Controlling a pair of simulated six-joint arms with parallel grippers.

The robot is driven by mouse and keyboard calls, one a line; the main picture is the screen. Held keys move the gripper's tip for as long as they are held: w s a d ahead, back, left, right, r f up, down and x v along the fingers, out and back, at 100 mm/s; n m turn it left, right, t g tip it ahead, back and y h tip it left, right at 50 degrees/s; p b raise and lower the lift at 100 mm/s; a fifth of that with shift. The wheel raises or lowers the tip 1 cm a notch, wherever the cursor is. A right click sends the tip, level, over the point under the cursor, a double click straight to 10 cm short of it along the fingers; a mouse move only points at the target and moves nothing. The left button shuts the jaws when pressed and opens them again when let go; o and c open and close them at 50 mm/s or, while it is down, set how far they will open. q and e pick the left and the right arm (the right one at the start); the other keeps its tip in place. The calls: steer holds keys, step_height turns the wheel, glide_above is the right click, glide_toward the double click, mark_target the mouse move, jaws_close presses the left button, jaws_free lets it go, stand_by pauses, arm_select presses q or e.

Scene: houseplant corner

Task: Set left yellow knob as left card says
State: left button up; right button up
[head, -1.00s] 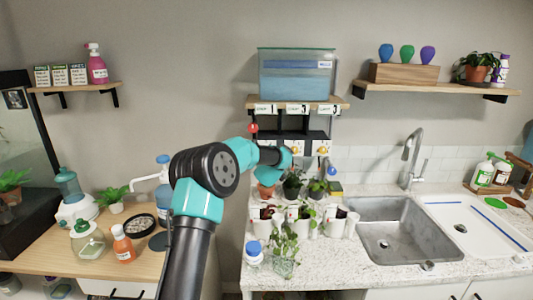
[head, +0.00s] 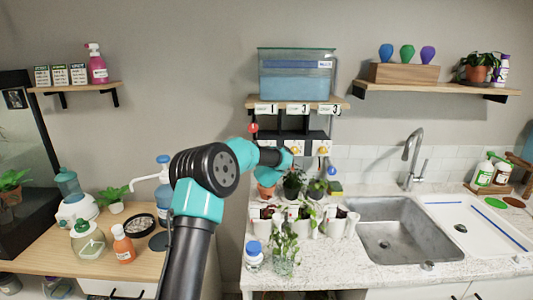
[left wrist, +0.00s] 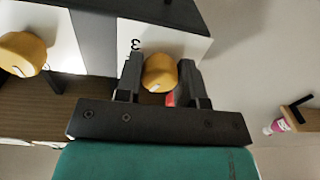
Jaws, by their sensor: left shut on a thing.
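In the left wrist view my left gripper (left wrist: 160,72) is shut on the left yellow knob (left wrist: 158,73), one finger on each side. A small white mark shows on the knob. Its white plate (left wrist: 185,42) bears a "3" near one finger. A second yellow knob (left wrist: 22,56) stands to the left in this view; in the head view a yellow knob (head: 295,150) shows just right of my arm's end. The held knob and the fingers are hidden there. The left card (head: 265,109) on the shelf edge seems to read 1. My right gripper is not in view.
A middle card (head: 297,109) and a right card (head: 328,109) hang beside it, below a blue-tinted tank (head: 296,74). A red ball (head: 253,127) sits close above my arm. Potted plants (head: 292,185) crowd the counter below.

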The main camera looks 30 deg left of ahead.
arm_select(q)
steer(key=shift+m, duration=1.6)
steer(key=o, duration=0.9)
steer(key=shift+s, duration=0.2)
steer(key=v, duration=1.7)
steer(key=shift+s, duration=0.1)
